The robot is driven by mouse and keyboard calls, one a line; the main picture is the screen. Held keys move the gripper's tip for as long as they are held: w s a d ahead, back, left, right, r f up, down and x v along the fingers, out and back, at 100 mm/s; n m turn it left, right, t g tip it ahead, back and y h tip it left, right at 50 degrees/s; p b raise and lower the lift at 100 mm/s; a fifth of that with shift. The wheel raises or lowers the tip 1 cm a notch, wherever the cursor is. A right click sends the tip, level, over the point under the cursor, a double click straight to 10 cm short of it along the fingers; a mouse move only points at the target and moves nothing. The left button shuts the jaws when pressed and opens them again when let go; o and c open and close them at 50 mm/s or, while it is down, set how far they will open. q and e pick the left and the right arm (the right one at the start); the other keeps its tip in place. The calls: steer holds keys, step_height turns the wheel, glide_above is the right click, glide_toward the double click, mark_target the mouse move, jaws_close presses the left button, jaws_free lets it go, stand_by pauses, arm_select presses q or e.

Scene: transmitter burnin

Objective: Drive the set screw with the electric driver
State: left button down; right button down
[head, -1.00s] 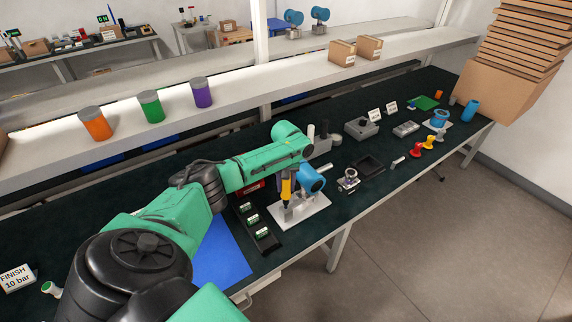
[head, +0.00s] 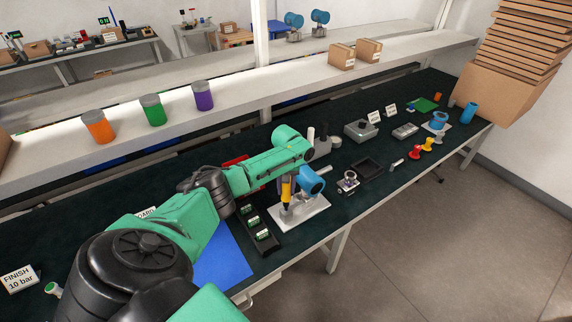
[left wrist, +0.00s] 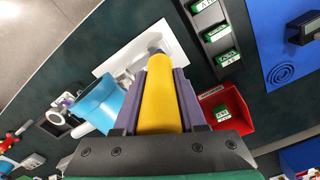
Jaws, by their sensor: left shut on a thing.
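My left gripper (head: 287,182) is shut on the yellow electric driver (head: 286,191), which points down over the white fixture plate (head: 312,217). In the left wrist view the driver (left wrist: 159,95) sits between the dark purple fingers, its grey tip close to the fixture. A blue transmitter housing (head: 312,180) stands on the plate right beside the driver; it also shows in the left wrist view (left wrist: 104,102). The set screw cannot be made out, and I cannot tell whether the tip touches anything. My right gripper is not in view.
A black tray with several green-labelled modules (head: 266,240) and a blue mat (head: 222,258) lie left of the fixture. A red bin (left wrist: 232,118) is close by. A small round metal part (head: 348,182) and a black tray (head: 367,168) lie to the right. A shelf (head: 240,98) runs behind.

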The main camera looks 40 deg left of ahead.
arm_select(q)
steer(key=shift+w+a+r, duration=0.1)
steer(key=shift+w+r, duration=0.1)
steer(key=shift+r, duration=3.2)
steer(key=shift+s, duration=0.1)
